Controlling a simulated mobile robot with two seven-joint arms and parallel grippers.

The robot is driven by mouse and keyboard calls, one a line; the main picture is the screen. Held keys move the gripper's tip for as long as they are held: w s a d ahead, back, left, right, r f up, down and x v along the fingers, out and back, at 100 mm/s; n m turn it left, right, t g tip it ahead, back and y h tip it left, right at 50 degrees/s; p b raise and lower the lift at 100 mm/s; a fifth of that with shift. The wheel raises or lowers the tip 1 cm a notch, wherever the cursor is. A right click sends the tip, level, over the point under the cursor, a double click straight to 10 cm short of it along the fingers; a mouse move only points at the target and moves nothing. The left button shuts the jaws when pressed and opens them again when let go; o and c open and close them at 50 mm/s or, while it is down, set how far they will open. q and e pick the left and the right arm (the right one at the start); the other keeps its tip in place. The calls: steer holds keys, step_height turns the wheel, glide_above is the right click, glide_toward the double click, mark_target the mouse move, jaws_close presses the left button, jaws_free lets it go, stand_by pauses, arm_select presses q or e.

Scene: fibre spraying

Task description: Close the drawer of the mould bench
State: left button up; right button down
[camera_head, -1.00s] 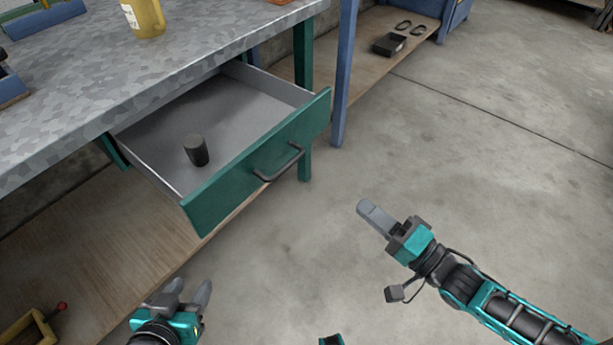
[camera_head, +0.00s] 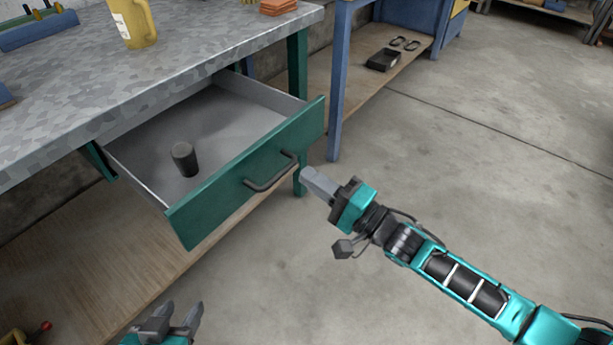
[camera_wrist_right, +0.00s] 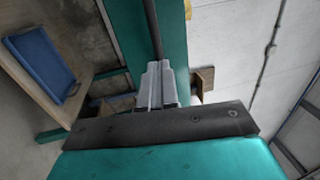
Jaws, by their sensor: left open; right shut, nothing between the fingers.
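The mould bench (camera_head: 95,110) has a grey mottled top. Its green-fronted drawer (camera_head: 225,202) is pulled open, with a dark cylinder (camera_head: 185,158) standing inside. A dark bar handle (camera_head: 271,176) is on the drawer front. My right gripper (camera_head: 309,178) is shut and empty, a short way right of the handle, pointing towards the drawer front. In the right wrist view the shut fingers (camera_wrist_right: 157,82) point at the green front (camera_wrist_right: 127,30), with the dark handle bar (camera_wrist_right: 153,25) beyond their tips. Contact is not clear. My left gripper (camera_head: 172,318) is open and empty at the bottom edge, below the drawer.
A yellow jug (camera_head: 133,22) and orange blocks (camera_head: 278,6) stand on the bench top. A blue-legged bench (camera_head: 338,90) stands behind to the right, with a black tray (camera_head: 383,61) on its lower shelf. The concrete floor at right is clear.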

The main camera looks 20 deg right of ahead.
arm_select(q)
steer(key=shift+f, duration=0.2)
arm_select(e)
steer(key=shift+x, duration=0.95)
